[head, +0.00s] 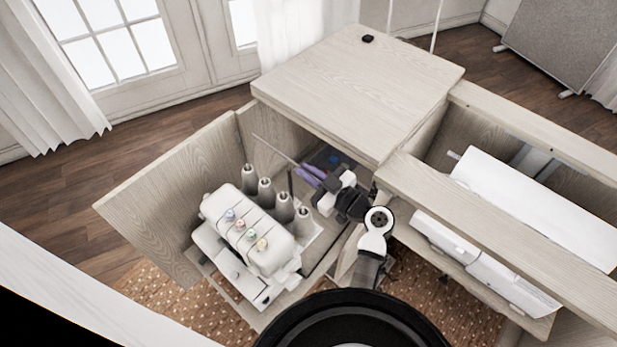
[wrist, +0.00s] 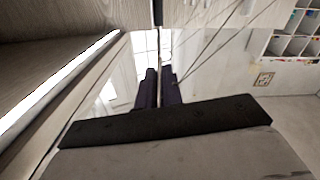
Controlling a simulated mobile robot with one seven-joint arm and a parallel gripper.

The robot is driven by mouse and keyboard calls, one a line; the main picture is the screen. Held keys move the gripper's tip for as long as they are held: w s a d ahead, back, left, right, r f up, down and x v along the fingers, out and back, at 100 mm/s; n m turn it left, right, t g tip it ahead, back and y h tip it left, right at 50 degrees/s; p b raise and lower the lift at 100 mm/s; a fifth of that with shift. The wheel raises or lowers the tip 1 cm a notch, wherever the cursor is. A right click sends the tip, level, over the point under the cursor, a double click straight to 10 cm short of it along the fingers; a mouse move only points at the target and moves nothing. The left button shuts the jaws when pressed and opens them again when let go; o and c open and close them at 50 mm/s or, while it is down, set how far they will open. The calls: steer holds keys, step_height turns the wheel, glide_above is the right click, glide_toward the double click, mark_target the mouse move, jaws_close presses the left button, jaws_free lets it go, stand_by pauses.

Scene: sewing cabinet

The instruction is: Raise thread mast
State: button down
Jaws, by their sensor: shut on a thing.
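The white serger (head: 248,232) stands on a shelf in the open cabinet, with several grey thread cones (head: 266,192) behind it. A thin grey rod (head: 276,150), seemingly part of the thread mast, slants above the cones and ends at my gripper's fingertips. A short dark post (head: 290,182) stands among the cones; I cannot tell whether it joins the rod. My gripper (head: 308,174), with purple fingers, is shut at the rod's right end. In the wrist view my gripper (wrist: 159,88) has its fingers nearly together around a thin upright line. The grip itself is mostly hidden.
The wooden cabinet top (head: 355,85) stands close behind my gripper, with a small black object (head: 367,38) on it. An open wooden door (head: 170,195) is left of the serger.

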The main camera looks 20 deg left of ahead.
step_height(320, 180, up, 16)
steer(key=p, duration=0.3)
steer(key=shift+r, duration=0.3)
steer(key=c, duration=1.8)
jaws_free()
steer(key=shift+o, duration=1.2)
steer(key=shift+d, duration=0.1)
steer(key=b+v, duration=0.3)
steer(key=v, duration=1)
steer(key=shift+s+d+b, duration=0.1)
steer(key=shift+d+b, duration=0.2)
